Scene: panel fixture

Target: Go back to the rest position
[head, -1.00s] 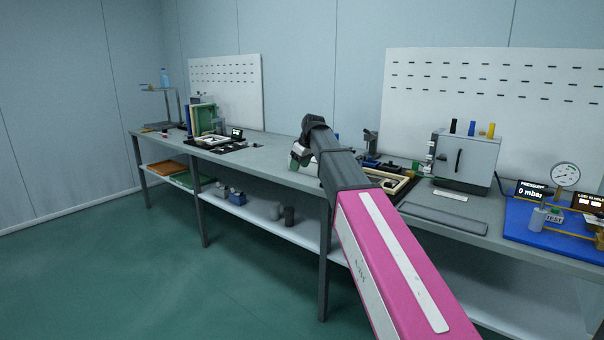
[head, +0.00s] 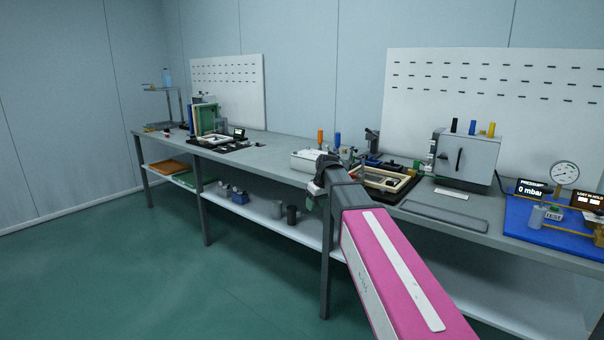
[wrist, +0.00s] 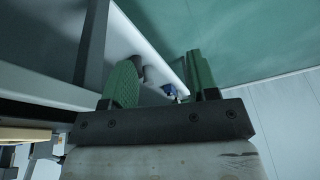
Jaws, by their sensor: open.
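My gripper (head: 312,200) is at the end of my pink arm in the head view, low at the front edge of the long grey bench (head: 275,152). In the wrist view its two green fingers (wrist: 162,82) stand wide apart with nothing between them. Past the fingers the wrist view shows the bench's lower shelf (wrist: 150,50) and the green floor (wrist: 235,35). In the head view the fingertips are small and partly hidden by the wrist.
A white box (head: 304,160) and a pale frame (head: 385,183) are on the bench close behind my arm. A grey cabinet (head: 464,160) and a blue gauge board (head: 535,225) stand to the right. The floor (head: 190,270) at left is clear.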

